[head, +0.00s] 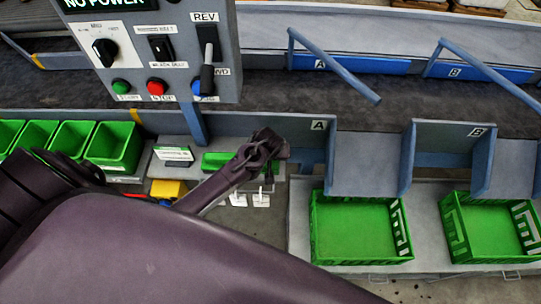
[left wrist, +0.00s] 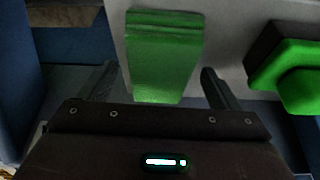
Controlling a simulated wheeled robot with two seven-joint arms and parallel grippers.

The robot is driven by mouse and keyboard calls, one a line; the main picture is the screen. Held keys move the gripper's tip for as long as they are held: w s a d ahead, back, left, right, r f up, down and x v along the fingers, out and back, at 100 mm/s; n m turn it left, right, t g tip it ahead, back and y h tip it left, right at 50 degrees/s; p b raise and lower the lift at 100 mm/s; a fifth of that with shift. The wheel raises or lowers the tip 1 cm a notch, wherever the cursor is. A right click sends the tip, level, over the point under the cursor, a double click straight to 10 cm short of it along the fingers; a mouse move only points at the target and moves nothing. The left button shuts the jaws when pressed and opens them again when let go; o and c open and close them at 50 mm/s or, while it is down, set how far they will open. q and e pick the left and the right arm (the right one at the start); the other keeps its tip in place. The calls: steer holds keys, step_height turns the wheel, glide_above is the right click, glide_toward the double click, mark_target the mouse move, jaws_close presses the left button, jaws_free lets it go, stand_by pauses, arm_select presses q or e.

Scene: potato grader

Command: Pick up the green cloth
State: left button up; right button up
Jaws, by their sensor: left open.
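The green cloth (left wrist: 163,58) lies on a light grey surface in the left wrist view, as a flat strip with a fold line near its far end. My left gripper (left wrist: 158,72) is open, and its two dark fingers stand on either side of the near part of the cloth. I cannot tell how high the fingers are above it. In the head view my left gripper (head: 265,150) is over the grey ledge near panel A. A green item (head: 215,160) shows there, partly hidden by my arm; I cannot tell whether it is the cloth. My right gripper is out of view.
A green and black object (left wrist: 298,78) lies right of the cloth. A control box (head: 150,50) on a blue post (head: 194,124) stands near my arm. Green bins (head: 112,147) are at left, and green crates (head: 355,232) at right. White tags (head: 260,200) hang below the ledge.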

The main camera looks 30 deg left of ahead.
arm_select(q)
steer(key=shift+f, duration=0.25)
steer(key=shift+f, duration=0.1)
stand_by(0.3)
steer(key=c, duration=1.1)
